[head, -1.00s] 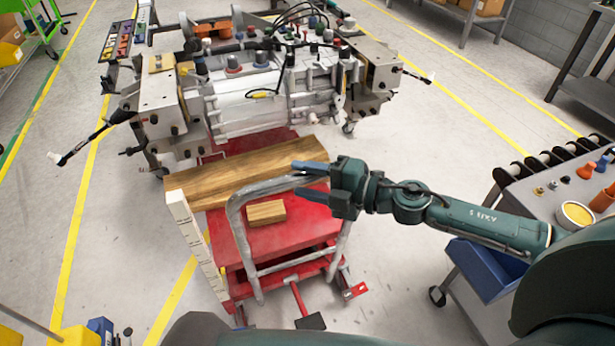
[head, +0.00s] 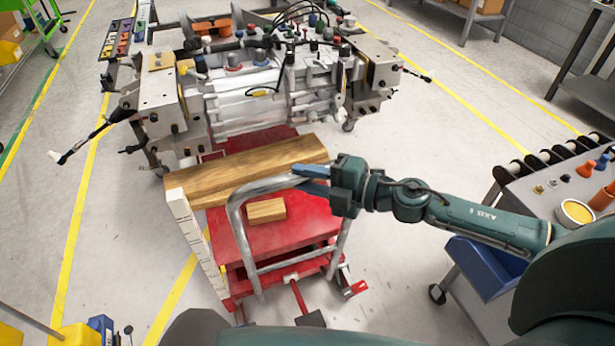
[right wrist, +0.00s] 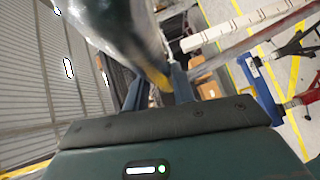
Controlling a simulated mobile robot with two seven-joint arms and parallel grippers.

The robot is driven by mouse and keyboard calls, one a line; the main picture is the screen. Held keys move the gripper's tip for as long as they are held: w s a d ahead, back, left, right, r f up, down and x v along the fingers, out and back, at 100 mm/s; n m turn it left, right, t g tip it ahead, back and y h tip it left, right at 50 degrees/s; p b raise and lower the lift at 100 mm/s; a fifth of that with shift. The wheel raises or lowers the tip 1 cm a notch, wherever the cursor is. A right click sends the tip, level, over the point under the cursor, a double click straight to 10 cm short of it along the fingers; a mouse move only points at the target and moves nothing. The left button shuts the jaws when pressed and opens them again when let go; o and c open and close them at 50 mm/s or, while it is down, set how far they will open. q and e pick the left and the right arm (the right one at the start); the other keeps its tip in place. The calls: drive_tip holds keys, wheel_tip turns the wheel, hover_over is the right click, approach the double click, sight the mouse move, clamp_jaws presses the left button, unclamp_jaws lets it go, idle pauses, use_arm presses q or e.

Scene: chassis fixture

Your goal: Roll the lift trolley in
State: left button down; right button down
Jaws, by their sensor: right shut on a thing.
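The red lift trolley (head: 262,233) stands on the floor in the head view, with a grey tubular push handle (head: 240,232) on its near side. A long wooden beam (head: 235,178) lies across its far part and a small wooden block (head: 266,210) lies on the red deck. My right gripper (head: 306,179) is shut on the top bar of the handle near its right corner. In the right wrist view, the handle bar (right wrist: 137,38) runs between the fingers of my right gripper (right wrist: 155,88). My left gripper is not in view.
The chassis fixture (head: 250,100) stands just beyond the trolley, whose far end reaches under it. A white marked post (head: 192,235) rises at the trolley's left. A cart with a blue bin (head: 485,268) is at right. Floor left of the trolley is mostly clear.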

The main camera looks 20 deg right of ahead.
drive_tip(key=shift+w+d+r+p, duration=0.1)
drive_tip(key=shift+w+r+p, duration=0.15)
drive_tip(key=shift+w+p, duration=0.2)
drive_tip(key=shift+w+f, duration=0.25)
drive_tip(key=shift+w, duration=0.15)
drive_tip(key=c, duration=1.5)
unclamp_jaws()
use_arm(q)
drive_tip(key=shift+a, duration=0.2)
use_arm(e)
drive_tip(key=o, duration=0.3)
drive_tip(key=shift+s, duration=0.15)
drive_tip(key=shift+o, duration=0.2)
use_arm(q)
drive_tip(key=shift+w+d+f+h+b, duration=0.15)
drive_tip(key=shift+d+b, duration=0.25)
drive_tip(key=shift+b, duration=0.55)
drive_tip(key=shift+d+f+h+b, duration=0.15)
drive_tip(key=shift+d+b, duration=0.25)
drive_tip(key=shift+b, duration=0.55)
use_arm(e)
drive_tip(key=v, duration=1.3)
